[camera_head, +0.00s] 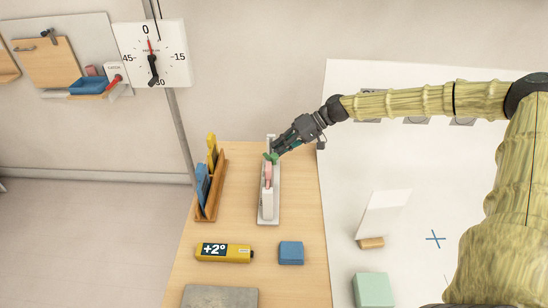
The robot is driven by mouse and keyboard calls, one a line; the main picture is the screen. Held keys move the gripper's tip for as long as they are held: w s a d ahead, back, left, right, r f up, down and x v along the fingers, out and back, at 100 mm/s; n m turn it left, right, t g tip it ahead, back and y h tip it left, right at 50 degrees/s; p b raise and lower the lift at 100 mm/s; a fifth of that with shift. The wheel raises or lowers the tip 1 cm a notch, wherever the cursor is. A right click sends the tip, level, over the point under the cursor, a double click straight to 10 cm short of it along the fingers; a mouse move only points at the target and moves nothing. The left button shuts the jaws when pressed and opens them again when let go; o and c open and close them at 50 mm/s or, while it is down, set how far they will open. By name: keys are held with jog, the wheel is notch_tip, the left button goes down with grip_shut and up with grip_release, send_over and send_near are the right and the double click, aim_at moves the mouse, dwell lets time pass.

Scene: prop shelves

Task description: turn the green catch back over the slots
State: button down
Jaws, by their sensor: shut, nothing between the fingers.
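The green catch (270,157) sits near the far end of a narrow light-grey holder (275,214) on the wooden table. A pink piece (268,172) and a white piece (267,203) stand upright in the holder, in front of the catch. My gripper (276,153) comes in from the upper right, with its fingertips at the catch. It looks shut with nothing held. Whether the fingertips touch the catch, and the catch's exact angle over the slots, are too small to tell. The gripper hides part of the holder's far end.
A wooden rack (216,190) with blue and yellow pieces stands left of the holder. A yellow "+2°" block (224,252), a blue block (291,253) and a grey slab (219,297) lie nearer. A post with a dial (153,53) rises behind left. The table (305,200) is clear right of the holder.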

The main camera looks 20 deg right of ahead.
jog(key=shift+s+a+f, duration=0.1)
jog(key=shift+s+a, duration=0.25)
jog(key=shift+a, duration=0.25)
jog(key=shift+s+a+f, duration=0.1)
jog(key=shift+s+a, duration=0.2)
jog(key=shift+a, duration=0.25)
dwell(1.9)
jog(key=shift+d, duration=0.1)
dwell(0.4)
jog(key=shift+w+d+r, duration=0.2)
jog(key=shift+w+d, duration=0.45)
jog(key=shift+d, duration=0.5)
jog(key=shift+a, duration=0.1)
jog(key=shift+w+d+r+b, duration=0.1)
jog(key=shift+w+d+b, duration=0.2)
jog(key=shift+d, duration=0.45)
jog(key=shift+w+d+r+b, duration=0.15)
jog(key=shift+w+d, duration=0.3)
jog(key=shift+d, duration=0.3)
jog(key=shift+w+d+r+b, duration=0.1)
jog(key=shift+w+d+b, duration=0.2)
jog(key=shift+d, duration=0.45)
